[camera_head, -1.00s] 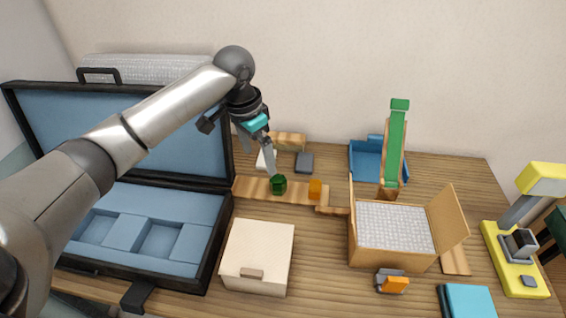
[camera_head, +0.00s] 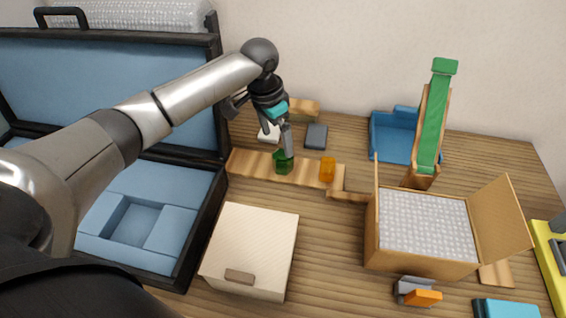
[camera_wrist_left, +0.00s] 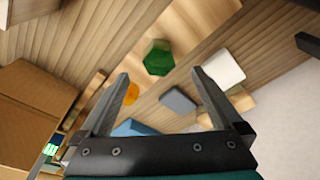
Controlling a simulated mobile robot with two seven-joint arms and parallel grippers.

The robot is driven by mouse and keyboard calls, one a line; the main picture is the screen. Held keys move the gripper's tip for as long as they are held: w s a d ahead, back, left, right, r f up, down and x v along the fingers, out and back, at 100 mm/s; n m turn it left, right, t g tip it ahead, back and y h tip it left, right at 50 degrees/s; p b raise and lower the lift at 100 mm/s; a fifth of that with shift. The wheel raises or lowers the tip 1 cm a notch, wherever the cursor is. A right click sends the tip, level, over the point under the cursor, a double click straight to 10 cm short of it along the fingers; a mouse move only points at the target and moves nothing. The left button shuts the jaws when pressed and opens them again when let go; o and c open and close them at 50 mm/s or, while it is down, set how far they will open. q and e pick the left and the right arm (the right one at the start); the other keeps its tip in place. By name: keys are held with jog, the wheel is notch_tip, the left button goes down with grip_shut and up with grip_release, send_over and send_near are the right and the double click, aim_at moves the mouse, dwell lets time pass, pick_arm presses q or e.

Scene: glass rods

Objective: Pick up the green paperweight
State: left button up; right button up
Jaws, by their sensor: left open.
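The green paperweight (camera_head: 284,163) is a small dark green faceted block standing on a light wooden strip on the table. In the left wrist view it shows as a green hexagon (camera_wrist_left: 159,57) beyond the fingertips, roughly midway between them. My left gripper (camera_head: 288,148) is open and empty, pointing down close above the paperweight. Its two fingers (camera_wrist_left: 160,82) show apart in the left wrist view, with nothing between them. One finger overlaps part of the paperweight in the head view. My right gripper is not in view.
An orange piece (camera_head: 327,169) stands just right of the paperweight on the strip. A dark grey block (camera_head: 316,136) and a white block (camera_head: 268,133) lie behind. An open blue-lined case (camera_head: 150,190) is at left, a cream box (camera_head: 249,240) in front, an open carton (camera_head: 372,235) at right.

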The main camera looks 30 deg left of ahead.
aim_at(282, 154)
pick_arm(q)
jog(key=f, duration=0.4)
jog(key=shift+w+d, duration=0.15)
jog(key=shift+w, duration=0.15)
jog(key=f, duration=0.1)
jog(key=f+b, duration=0.1)
jog(key=f, duration=0.1)
jog(key=w+f, duration=0.1)
jog(key=shift+d+f+b, duration=0.3)
jog(key=shift+d+f, duration=0.05)
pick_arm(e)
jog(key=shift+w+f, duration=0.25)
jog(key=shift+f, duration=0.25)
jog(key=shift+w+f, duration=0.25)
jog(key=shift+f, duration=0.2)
pick_arm(q)
jog(key=shift+c, duration=0.2)
grip_shut()
